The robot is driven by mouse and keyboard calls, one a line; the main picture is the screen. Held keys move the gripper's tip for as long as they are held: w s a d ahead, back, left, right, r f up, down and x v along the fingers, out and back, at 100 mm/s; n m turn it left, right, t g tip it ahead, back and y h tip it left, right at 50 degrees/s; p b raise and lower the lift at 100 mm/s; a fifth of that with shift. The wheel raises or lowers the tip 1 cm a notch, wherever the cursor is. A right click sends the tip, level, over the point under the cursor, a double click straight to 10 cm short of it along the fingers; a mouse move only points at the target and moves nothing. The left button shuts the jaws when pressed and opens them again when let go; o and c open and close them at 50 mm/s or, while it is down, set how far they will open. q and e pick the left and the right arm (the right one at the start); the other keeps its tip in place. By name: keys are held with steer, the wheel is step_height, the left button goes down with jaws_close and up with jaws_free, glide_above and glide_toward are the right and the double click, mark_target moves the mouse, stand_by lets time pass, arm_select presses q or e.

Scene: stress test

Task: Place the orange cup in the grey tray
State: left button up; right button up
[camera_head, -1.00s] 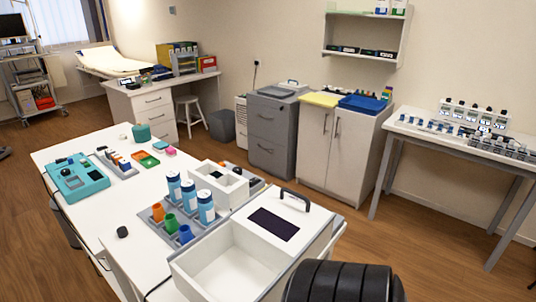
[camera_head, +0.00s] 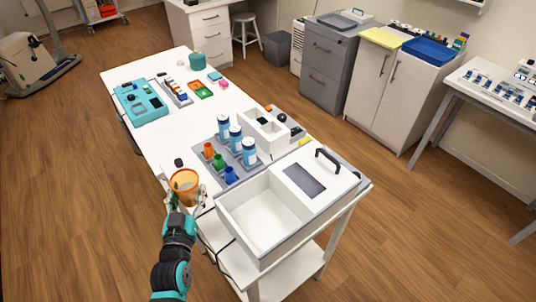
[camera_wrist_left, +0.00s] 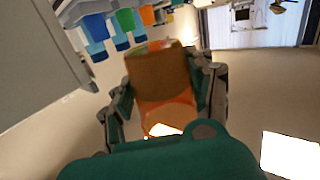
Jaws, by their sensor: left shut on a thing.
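The orange cup (camera_head: 185,181) is translucent and sits in my left gripper (camera_head: 187,197) at the table's near left edge, upright or nearly so. In the left wrist view the cup (camera_wrist_left: 160,85) stands between the two dark fingers of my left gripper (camera_wrist_left: 166,98), which are shut on it. The grey tray (camera_head: 243,174) lies on the table to the right of and beyond the cup. It holds small orange (camera_head: 208,149), green (camera_head: 218,160) and blue (camera_head: 230,174) cups and white-and-blue bottles (camera_head: 235,138). My right gripper is not in view.
A white open bin with a handled lid (camera_head: 255,215) stands right of the held cup. A small black object (camera_head: 178,162) lies just beyond the cup. A teal case (camera_head: 140,102) is farther back. The table's left middle is clear.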

mark_target(188, 175)
arm_select(q)
steer(key=w+r+p, duration=0.2)
steer(key=w+r, duration=0.1)
steer(key=shift+w+d, duration=0.1)
steer(key=shift+w, duration=0.2)
steer(key=shift+w+r, duration=0.1)
steer(key=shift+w, duration=0.2)
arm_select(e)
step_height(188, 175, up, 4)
arm_select(q)
step_height(188, 175, down, 6)
steer(key=b, duration=0.6)
step_height(188, 175, down, 4)
steer(key=b, duration=0.4)
steer(key=shift+f, duration=0.25)
steer(key=shift+r, duration=0.15)
steer(key=shift+f, duration=0.2)
steer(key=o, duration=0.7)
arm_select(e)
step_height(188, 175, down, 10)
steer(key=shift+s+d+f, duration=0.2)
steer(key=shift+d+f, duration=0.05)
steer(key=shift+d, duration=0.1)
arm_select(q)
steer(key=shift+o, duration=0.2)
